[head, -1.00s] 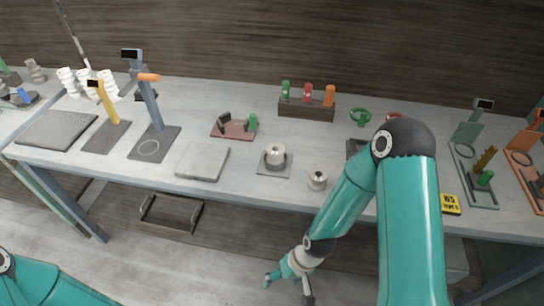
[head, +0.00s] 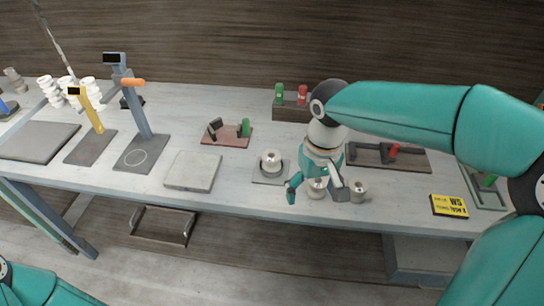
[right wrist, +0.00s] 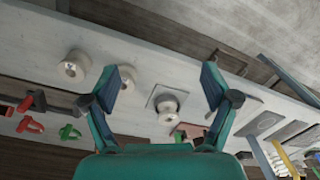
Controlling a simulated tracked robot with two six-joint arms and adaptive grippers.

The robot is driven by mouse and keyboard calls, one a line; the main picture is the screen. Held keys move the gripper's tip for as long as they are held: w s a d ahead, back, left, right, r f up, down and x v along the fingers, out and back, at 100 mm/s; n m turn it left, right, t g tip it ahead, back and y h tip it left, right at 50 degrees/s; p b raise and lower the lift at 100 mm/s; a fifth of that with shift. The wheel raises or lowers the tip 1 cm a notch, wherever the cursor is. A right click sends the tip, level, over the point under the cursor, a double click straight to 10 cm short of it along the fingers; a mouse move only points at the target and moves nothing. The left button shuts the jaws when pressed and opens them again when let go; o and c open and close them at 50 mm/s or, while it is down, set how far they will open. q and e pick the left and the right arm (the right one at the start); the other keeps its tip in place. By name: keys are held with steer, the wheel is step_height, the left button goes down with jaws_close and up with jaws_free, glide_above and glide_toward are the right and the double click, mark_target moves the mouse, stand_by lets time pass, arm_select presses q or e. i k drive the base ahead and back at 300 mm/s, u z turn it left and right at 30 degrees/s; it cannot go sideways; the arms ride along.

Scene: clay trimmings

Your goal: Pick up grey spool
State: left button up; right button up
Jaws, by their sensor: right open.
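Two small pale grey-beige spools stand at the front of the table: one (head: 317,188) between my right fingers in the head view, the other (head: 358,191) just right of them. I cannot tell from colour which is the grey spool. Both show in the right wrist view, the first (right wrist: 125,78) partly behind a finger, the other (right wrist: 74,67) left of it. A third pale spool (head: 271,159) sits on a grey square plate (head: 262,178); it also shows in the wrist view (right wrist: 167,110). My right gripper (head: 316,190) is open and empty above the table, pointing down. My left gripper is out of view.
A light grey slab (head: 193,172) lies left of the plate. A yellow label block (head: 449,206) lies to the right, near the front edge. Behind are a reddish fixture (head: 227,136), a dark wooden tray (head: 412,160) and a rack (head: 287,113) with coloured pegs.

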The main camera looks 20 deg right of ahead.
mark_target(271, 161)
steer(key=i, duration=0.85)
steer(key=u, duration=0.05)
